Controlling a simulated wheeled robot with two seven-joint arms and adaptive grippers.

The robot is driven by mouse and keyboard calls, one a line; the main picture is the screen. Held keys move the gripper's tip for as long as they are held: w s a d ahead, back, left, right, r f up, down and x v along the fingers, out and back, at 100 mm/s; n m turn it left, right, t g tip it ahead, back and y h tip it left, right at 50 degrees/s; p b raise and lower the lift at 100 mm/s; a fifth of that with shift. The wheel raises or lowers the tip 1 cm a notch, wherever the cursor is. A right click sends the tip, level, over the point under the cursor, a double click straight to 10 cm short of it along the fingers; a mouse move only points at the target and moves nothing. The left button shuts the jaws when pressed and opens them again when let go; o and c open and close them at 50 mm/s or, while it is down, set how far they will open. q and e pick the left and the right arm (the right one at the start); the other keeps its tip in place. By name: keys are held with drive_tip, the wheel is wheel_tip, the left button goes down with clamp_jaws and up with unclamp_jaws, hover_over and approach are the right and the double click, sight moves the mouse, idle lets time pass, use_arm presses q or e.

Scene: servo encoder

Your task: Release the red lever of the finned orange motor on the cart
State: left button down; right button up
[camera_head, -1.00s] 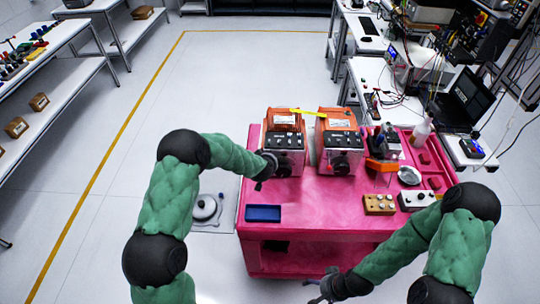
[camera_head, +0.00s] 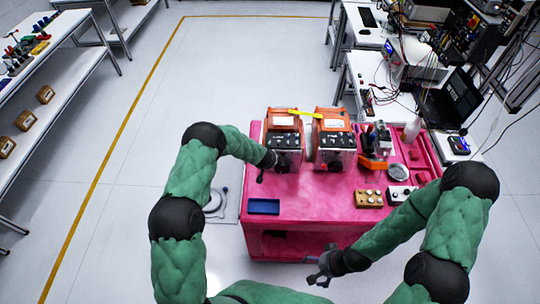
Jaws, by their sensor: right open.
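Two orange motors with dark front panels stand side by side on the pink cart (camera_head: 330,208): a left one (camera_head: 284,124) and a right one (camera_head: 333,124). At this size I cannot tell which has fins, and I cannot make out a red lever on either. My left gripper (camera_head: 262,175) is at the lower left front of the left motor, very close to it; whether it touches is unclear, and its fingers are too small to read. My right gripper (camera_head: 318,277) is open and empty, low in front of the cart's front edge.
A blue tray (camera_head: 264,207) lies at the cart's front left. A tan knob block (camera_head: 369,198), a white block (camera_head: 401,195), a metal bowl (camera_head: 398,172) and a white bottle (camera_head: 412,129) occupy the right side. The cart's front middle is clear.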

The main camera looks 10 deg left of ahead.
use_arm(q)
drive_tip(key=shift+w+a+r+p, duration=0.25)
drive_tip(key=shift+w+r+p, duration=0.05)
drive_tip(key=shift+r+p, duration=0.05)
idle(0.3)
drive_tip(key=c, duration=1.2)
unclamp_jaws()
drive_tip(key=shift+s+d+f, duration=0.1)
drive_tip(key=shift+s+f, duration=0.05)
